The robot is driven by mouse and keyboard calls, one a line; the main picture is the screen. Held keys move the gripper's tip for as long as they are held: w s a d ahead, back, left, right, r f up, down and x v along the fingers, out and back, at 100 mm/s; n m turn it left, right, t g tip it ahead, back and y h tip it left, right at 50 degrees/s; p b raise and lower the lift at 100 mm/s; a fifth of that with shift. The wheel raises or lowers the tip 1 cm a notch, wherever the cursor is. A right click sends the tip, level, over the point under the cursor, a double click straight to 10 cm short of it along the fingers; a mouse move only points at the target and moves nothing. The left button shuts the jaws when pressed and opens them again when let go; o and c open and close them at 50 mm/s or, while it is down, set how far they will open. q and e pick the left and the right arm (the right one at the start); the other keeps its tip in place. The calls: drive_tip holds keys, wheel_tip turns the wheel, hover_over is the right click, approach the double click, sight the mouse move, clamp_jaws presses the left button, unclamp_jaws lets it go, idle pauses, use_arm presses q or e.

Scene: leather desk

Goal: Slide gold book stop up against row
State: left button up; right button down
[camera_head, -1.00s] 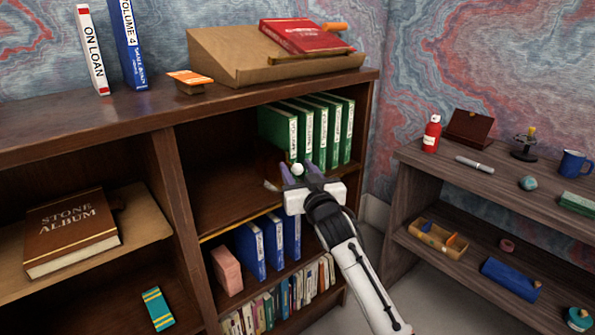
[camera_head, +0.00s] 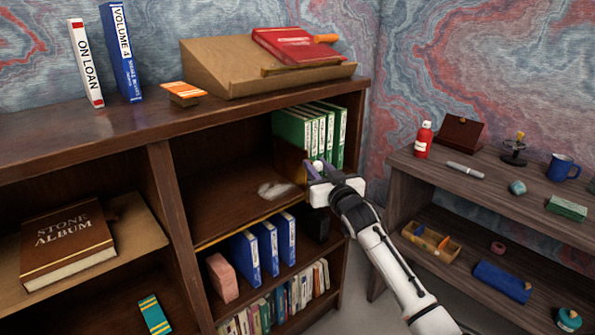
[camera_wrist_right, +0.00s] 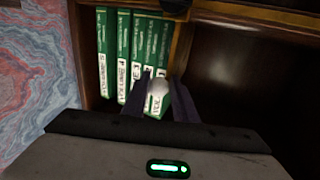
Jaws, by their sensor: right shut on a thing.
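The gold book stop (camera_head: 289,162) stands upright on the middle shelf as a dark golden panel at the left end of the row of green binders (camera_head: 310,128). It looks close to or touching the nearest binder; I cannot tell which. My right gripper (camera_head: 316,168) is shut on the stop's white round knob, which shows between the fingers in the wrist view (camera_wrist_right: 158,88). The green binders also show there (camera_wrist_right: 122,55), upright side by side, with the stop's golden edge (camera_wrist_right: 181,42) at their right. My left gripper is not in view.
A pale flat item (camera_head: 275,190) lies on the shelf left of the stop. The shelf further left is bare. Blue binders (camera_head: 265,240) and a pink block (camera_head: 222,278) stand below. A side table (camera_head: 420,170) stands to the right.

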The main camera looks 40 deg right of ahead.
drive_tip(key=d, duration=0.6)
drive_tip(key=shift+w, duration=0.15)
drive_tip(key=shift+r, duration=0.1)
drive_tip(key=c, duration=1.5)
unclamp_jaws()
drive_tip(key=p+v, duration=0.1)
drive_tip(key=v, duration=0.9)
